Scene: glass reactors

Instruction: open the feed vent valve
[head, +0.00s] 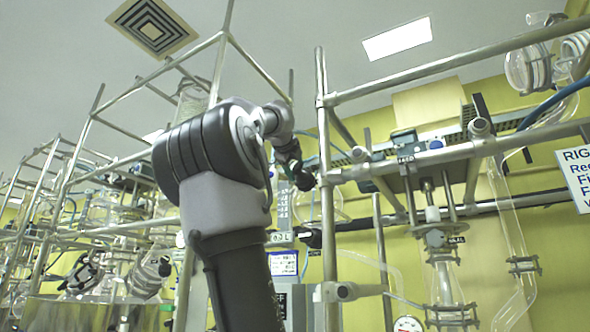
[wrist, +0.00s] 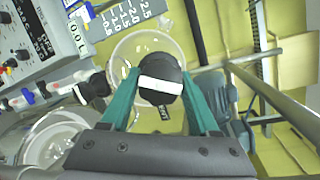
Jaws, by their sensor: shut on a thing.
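My gripper (wrist: 161,76) has green fingers, one on each side of a round black valve knob (wrist: 162,88) with a white stripe across it. The fingers are shut on the knob, and a round glass vessel (wrist: 128,47) shows behind it. A small dark label shows just below the knob, too small to read surely. In the head view my arm reaches up to the frame, and a black knob (head: 305,181) shows at its end. My fingers are mostly hidden there by the arm.
Another black knob (wrist: 93,86) is close left of the fingers in the wrist view. A grey instrument panel (wrist: 38,40) is at upper left, and a metal tube (wrist: 275,95) runs at right. In the head view, metal frame bars (head: 323,200) and glassware (head: 508,230) crowd the right.

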